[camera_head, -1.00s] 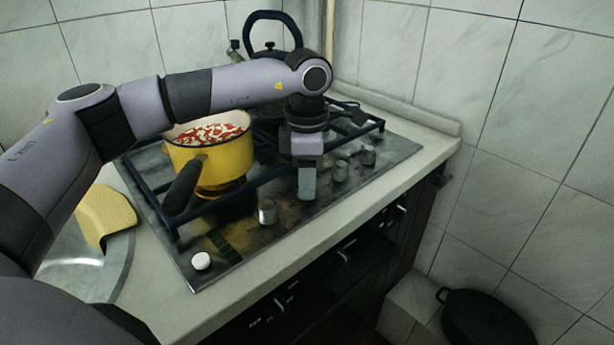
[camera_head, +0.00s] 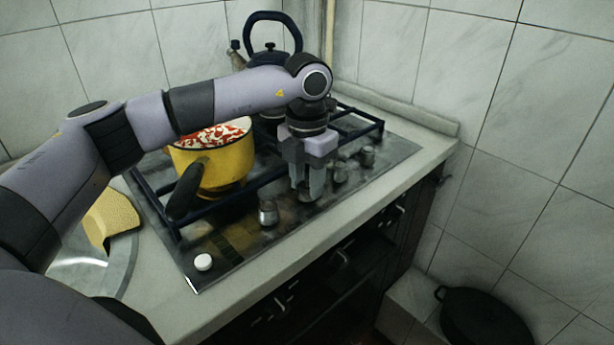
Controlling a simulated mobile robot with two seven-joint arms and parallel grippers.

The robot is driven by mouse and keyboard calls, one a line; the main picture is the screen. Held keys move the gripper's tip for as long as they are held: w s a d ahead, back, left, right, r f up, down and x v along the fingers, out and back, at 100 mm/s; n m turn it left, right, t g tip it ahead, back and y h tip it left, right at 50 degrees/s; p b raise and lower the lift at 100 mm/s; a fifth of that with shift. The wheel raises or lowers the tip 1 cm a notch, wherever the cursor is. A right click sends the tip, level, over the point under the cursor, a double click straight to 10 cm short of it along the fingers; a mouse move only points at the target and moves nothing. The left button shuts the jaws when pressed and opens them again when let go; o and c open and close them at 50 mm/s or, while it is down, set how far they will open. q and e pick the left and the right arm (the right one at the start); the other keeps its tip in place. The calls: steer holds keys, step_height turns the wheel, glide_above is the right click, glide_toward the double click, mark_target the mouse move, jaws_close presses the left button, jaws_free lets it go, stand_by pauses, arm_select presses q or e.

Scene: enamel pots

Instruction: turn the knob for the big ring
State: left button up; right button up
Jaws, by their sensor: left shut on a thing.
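My left gripper (camera_head: 307,193) points straight down over the row of knobs along the front of the hob (camera_head: 240,245). It is shut on a knob (camera_head: 307,196), which is mostly hidden between its fingers. Another metal knob (camera_head: 268,212) stands to its left, and two more, a nearer (camera_head: 340,172) and a farther one (camera_head: 367,156), stand to its right. I cannot tell which burner is the big ring; the pot and my arm cover much of the hob. My right gripper is not in view.
A yellow pot (camera_head: 228,168) with red and white food stands on the grate, its dark handle (camera_head: 186,192) pointing forward. A dark kettle (camera_head: 272,58) is behind. A white round piece (camera_head: 203,262) sits at the hob's front left corner. A black pan (camera_head: 485,318) is lower right.

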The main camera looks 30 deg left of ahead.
arm_select(q)
steer(key=n, duration=0.4)
steer(key=shift+r+n+p, duration=0.1)
steer(key=shift+n+p, duration=0.2)
steer(key=shift+p, duration=0.1)
steer(key=n, duration=0.2)
steer(key=shift+n, duration=0.3)
steer(key=n+p, duration=0.1)
steer(key=n, duration=0.4)
steer(key=shift+w+n+p, duration=0.1)
steer(key=shift+n+p, duration=0.2)
steer(key=shift+p, duration=0.05)
steer(key=n, duration=0.2)
steer(key=shift+n+p, duration=0.3)
steer(key=shift+p, duration=0.05)
steer(key=n+p, duration=0.1)
steer(key=n, duration=0.2)
steer(key=shift+r+n, duration=0.1)
steer(key=shift+n, duration=0.3)
steer(key=n+p, duration=0.2)
steer(key=n, duration=0.3)
steer(key=shift+n, duration=0.3)
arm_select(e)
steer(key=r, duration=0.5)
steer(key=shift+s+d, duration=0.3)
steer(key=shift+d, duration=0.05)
